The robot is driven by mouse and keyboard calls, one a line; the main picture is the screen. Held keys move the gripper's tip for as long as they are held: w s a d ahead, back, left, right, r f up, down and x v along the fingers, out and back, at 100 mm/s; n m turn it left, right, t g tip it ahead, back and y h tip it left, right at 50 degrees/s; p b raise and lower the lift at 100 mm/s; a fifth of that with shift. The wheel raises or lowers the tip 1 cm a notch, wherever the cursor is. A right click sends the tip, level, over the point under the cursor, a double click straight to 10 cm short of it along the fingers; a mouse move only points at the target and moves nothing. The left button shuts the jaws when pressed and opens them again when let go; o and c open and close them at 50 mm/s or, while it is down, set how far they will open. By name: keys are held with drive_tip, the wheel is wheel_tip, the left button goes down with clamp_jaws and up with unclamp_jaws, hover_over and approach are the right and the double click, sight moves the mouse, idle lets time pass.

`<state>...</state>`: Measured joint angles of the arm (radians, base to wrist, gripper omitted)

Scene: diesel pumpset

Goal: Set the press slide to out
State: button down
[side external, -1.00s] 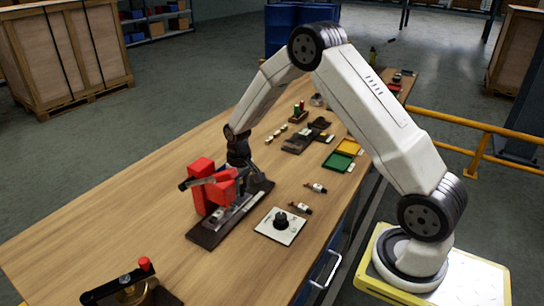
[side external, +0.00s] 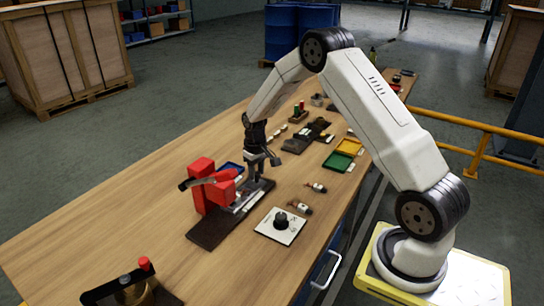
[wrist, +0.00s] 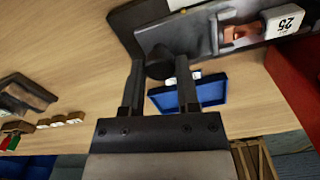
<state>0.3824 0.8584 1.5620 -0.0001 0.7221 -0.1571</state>
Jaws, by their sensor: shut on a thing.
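The red press (side external: 203,190) stands on a dark base plate (side external: 212,230) on the wooden bench. Its grey slide (side external: 248,198) lies along the base to the right of the red body, and in the wrist view the slide (wrist: 204,32) carries a copper-coloured part (wrist: 240,33) and a white block (wrist: 284,22) marked 25. My gripper (side external: 259,168) is at the slide's end away from the press body. In the wrist view my gripper (wrist: 160,68) is shut on a dark round knob (wrist: 158,65) at that end. The red body (wrist: 297,78) shows only partly there.
A blue tray (side external: 231,168) lies close behind the press; in the wrist view the tray (wrist: 210,92) is just beyond my fingers. A dial plate (side external: 280,226) and small bottles (side external: 316,187) lie to the right.

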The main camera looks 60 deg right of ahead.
drive_tip(key=shift+d, duration=1.35)
drive_tip(key=shift+c, duration=1.7)
unclamp_jaws()
drive_tip(key=shift+r, duration=0.1)
wheel_tip(320, 180, up, 8)
drive_tip(key=shift+f, duration=0.2)
